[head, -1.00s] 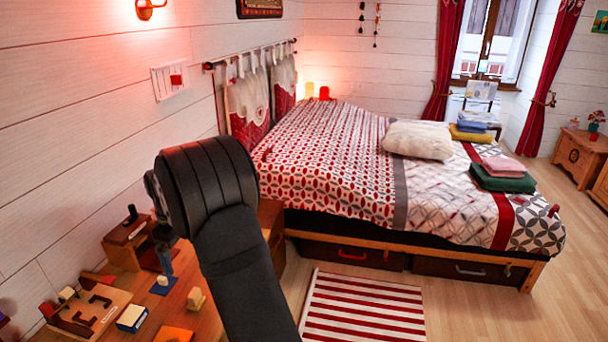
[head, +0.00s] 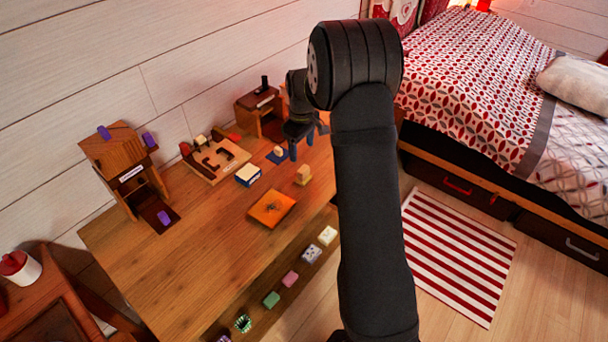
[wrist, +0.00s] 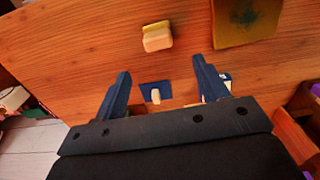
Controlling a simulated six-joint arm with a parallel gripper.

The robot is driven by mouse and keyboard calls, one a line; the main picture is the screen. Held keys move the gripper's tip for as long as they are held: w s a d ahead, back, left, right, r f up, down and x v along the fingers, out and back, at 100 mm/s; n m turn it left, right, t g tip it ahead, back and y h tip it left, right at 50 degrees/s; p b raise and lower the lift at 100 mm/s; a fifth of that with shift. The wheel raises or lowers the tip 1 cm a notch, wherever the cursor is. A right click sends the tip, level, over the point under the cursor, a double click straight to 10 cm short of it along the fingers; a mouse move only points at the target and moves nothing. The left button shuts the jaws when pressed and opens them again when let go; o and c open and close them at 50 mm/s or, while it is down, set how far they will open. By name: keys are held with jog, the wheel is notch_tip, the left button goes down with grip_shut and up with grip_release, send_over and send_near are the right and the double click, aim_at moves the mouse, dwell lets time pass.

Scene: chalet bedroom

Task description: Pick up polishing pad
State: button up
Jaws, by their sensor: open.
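I cannot tell for certain which item is the polishing pad. One candidate is the small tan block (head: 303,175) on the wooden table, also in the wrist view (wrist: 157,38). Another is the flat orange square (head: 271,207) with a dark smudge, also in the wrist view (wrist: 246,22). A small blue mat (head: 271,157) bears an upright cream piece (head: 279,151); in the wrist view the piece (wrist: 155,96) appears between the fingers. My gripper (head: 302,146) is open and empty over the table's far right part, its blue fingers (wrist: 161,75) apart.
A white-and-blue box (head: 248,174), a wooden tray (head: 214,158) and a dark wooden box (head: 262,112) stand nearby. A wooden stand (head: 125,165) is at the left. Several small blocks line a lower front shelf (head: 260,320). The table's left front (head: 170,270) is clear.

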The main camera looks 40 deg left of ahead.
aim_at(303, 168)
jog(key=f, duration=1)
jog(key=shift+w+d+f, duration=0.15)
jog(key=shift+w+f, duration=0.05)
jog(key=shift+f, duration=0.05)
jog(key=c, duration=1.1)
